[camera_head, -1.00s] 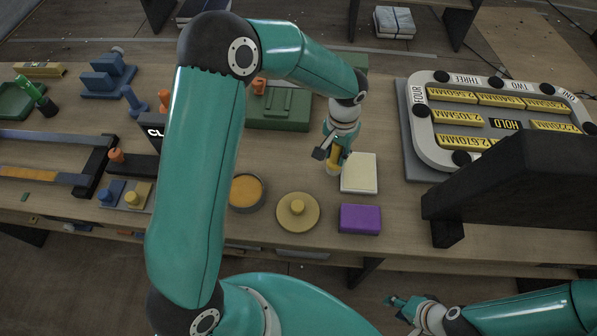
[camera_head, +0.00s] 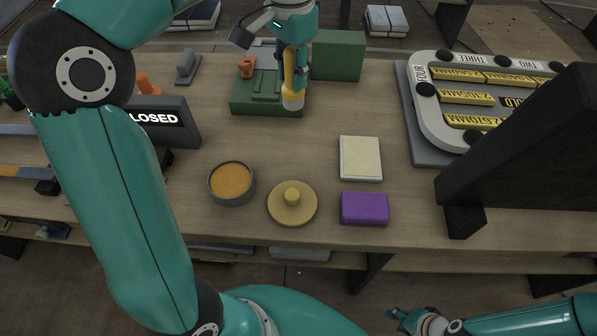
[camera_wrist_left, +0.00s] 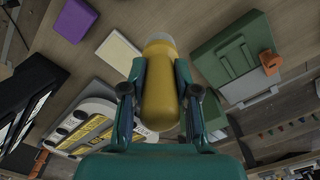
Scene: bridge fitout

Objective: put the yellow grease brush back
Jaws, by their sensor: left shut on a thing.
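The yellow grease brush (camera_head: 291,88) is upright with a pale lower end, held in my left gripper (camera_head: 290,62). In the left wrist view the yellow brush (camera_wrist_left: 160,95) lies between the two fingers of my left gripper (camera_wrist_left: 160,90), which are shut on it. In the head view the brush is in front of the green tray (camera_head: 247,103) and overlaps its right part; I cannot tell whether it touches it. My right gripper (camera_head: 402,312) is at the bottom right, in front of the table and away from the brush; its jaws are too small to read.
A tin of orange grease (camera_head: 231,183), a round tan lid (camera_head: 303,208), a purple block (camera_head: 364,209) and a cream pad (camera_head: 360,159) stand near the front. A CLOSED sign (camera_head: 177,124) stands left, a numbered board (camera_head: 421,145) right. Table between pad and green tray is clear.

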